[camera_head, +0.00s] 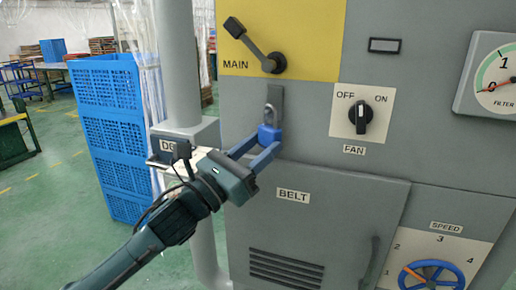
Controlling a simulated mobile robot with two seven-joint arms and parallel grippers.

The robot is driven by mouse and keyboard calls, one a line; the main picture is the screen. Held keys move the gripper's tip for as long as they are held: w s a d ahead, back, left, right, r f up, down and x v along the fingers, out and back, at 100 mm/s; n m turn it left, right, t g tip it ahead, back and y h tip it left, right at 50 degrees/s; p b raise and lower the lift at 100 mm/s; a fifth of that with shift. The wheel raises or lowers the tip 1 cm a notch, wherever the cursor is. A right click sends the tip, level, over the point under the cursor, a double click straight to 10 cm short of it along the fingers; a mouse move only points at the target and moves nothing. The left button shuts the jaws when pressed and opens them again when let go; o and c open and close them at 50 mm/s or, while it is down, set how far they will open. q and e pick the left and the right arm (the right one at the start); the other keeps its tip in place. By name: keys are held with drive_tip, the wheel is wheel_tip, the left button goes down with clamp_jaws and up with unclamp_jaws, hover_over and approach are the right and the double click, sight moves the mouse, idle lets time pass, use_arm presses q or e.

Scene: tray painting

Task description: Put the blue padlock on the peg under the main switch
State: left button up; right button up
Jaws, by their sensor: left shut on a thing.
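The blue padlock (268,133) is at the panel, its grey shackle pointing up in front of a dark plate (276,96) below the main switch (262,52). The main switch has a black lever slanting up to the left on a yellow panel. My left gripper (266,145) comes from the lower left, its blue fingers shut on the padlock body. The peg itself is hidden or too small to make out, so I cannot tell whether the shackle is around it. My right gripper is out of view.
A fan knob (361,116) is to the right of the padlock. Below are a cabinet door (330,215) with a handle and a blue speed wheel (432,276). A grey post (176,65) stands left of the panel, and blue crates (108,130) stand farther left.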

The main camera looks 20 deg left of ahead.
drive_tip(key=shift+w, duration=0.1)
use_arm(q)
drive_tip(key=o, duration=1.1)
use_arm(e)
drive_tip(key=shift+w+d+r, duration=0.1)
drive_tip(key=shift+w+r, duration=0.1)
use_arm(q)
drive_tip(key=shift+s+a+f, duration=0.1)
drive_tip(key=shift+s+f, duration=0.05)
drive_tip(key=b+v, duration=0.5)
drive_tip(key=v, duration=0.7)
drive_tip(key=shift+s+a, duration=0.2)
drive_tip(key=shift+s, duration=0.1)
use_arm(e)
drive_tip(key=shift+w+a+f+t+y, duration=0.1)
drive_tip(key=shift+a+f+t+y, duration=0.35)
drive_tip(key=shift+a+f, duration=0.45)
